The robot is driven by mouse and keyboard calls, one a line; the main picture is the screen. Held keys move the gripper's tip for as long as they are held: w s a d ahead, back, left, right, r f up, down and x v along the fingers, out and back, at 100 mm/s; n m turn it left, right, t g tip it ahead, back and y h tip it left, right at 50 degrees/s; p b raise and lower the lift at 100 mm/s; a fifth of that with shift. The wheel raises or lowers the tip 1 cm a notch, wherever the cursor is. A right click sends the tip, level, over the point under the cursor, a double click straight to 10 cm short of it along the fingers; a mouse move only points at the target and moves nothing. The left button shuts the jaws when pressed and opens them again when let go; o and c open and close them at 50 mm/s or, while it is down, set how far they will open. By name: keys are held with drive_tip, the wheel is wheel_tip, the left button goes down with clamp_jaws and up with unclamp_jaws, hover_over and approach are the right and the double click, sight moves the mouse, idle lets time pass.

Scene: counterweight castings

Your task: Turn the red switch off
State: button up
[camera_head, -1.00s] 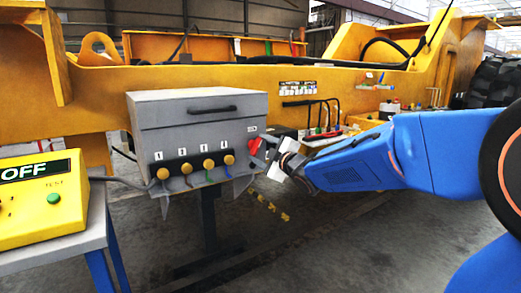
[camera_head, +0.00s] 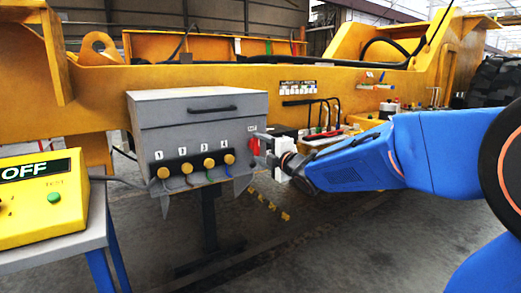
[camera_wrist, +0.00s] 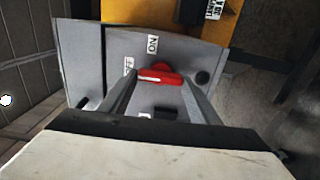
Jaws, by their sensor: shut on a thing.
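The red switch (camera_head: 253,147) is a rotary handle on the right-hand side of the grey box (camera_head: 190,148). In the wrist view the red handle (camera_wrist: 160,76) lies across the picture, with an ON label above it and an OFF label by its left end. My gripper (camera_head: 265,152) reaches the switch from the right. In the wrist view my gripper (camera_wrist: 160,82) has a fingertip at each end of the handle and is shut on it. The handle's exact pointing direction is hard to tell.
Several numbered yellow knobs (camera_head: 208,162) with cables line the box front. A yellow machine frame (camera_head: 330,80) runs behind. The floor at lower right of the box is open.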

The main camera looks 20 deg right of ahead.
drive_tip(key=shift+f, duration=0.1)
drive_tip(key=o, duration=1)
drive_tip(key=shift+o, duration=0.2)
drive_tip(key=v, duration=1.7)
drive_tip(key=shift+s, duration=0.2)
drive_tip(key=s+d+f+m+g+h, duration=0.4)
drive_tip(key=s+d+f+m+h, duration=0.45)
drive_tip(key=m, duration=0.55)
drive_tip(key=s+a+f+m+g+y, duration=0.1)
drive_tip(key=s+a+f+m+g, duration=0.2)
drive_tip(key=s+f, duration=0.3)
drive_tip(key=s+a+f+m+g+y, duration=0.2)
drive_tip(key=s+a+f+m+g, duration=0.1)
drive_tip(key=s, duration=0.8)
wheel_tip(320, 180, down, 3)
drive_tip(key=shift+s+a+f+m+g, duration=0.35)
drive_tip(key=shift+m+g, duration=0.55)
drive_tip(key=shift+g, duration=0.3)
